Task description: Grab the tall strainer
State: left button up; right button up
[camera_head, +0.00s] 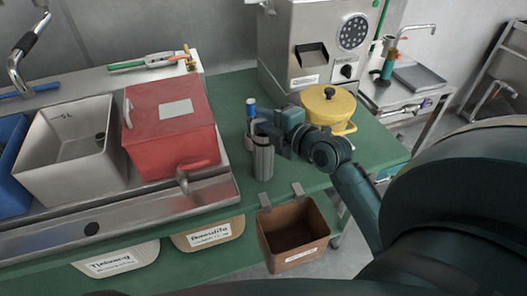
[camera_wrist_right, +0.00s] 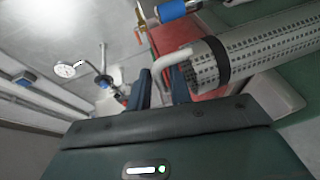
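The tall strainer (camera_head: 263,160) is a grey metal cylinder standing upright on the green table, right of the red bin. In the right wrist view its perforated wall (camera_wrist_right: 262,48), dark band and bent handle (camera_wrist_right: 170,62) show. My right gripper (camera_head: 268,128) is at the strainer's top. In the wrist view its two fingers (camera_wrist_right: 162,88) stand apart, with the handle's end between them and a gap beside it. The gripper looks open. The far side of the handle's end is hidden. My left gripper is not in view.
A blue-capped item (camera_head: 251,108) stands close behind the strainer. The red bin (camera_head: 172,135) is on the left, a yellow lidded pot (camera_head: 328,104) and grinder machine (camera_head: 318,45) behind right. A brown bin (camera_head: 292,232) hangs at the table's front edge.

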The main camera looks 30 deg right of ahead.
jog(key=shift+x, duration=1.35)
jog(key=shift+c, duration=0.5)
grip_shut()
